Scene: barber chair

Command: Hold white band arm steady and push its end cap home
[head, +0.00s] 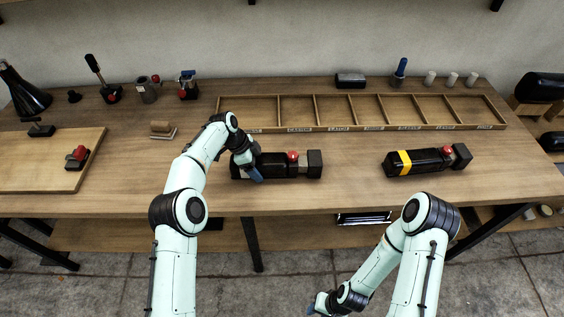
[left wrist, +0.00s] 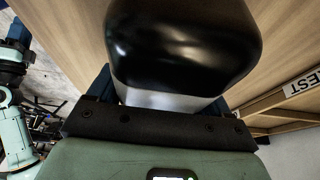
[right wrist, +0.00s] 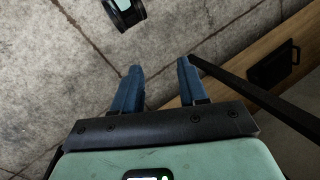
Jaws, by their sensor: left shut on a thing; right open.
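The white band arm (head: 275,170) is a long black padded piece lying on the bench. Its white band (left wrist: 165,100) shows in the left wrist view, between my fingers; in the head view my gripper covers it. A red part (head: 293,156) sits on top near the right end, beside a black block that looks like the end cap (head: 314,164). I cannot tell whether a gap remains there. My left gripper (head: 247,165) is shut across the arm's left part. My right gripper (right wrist: 157,85) is open and empty, low in front of the bench, over the floor.
A similar arm with a yellow band (head: 404,162) lies to the right. A labelled divided wooden tray (head: 365,127) lies behind. A wooden board (head: 35,170) with a red-topped clamp (head: 77,157) is at left. The bench top is clear between the two arms.

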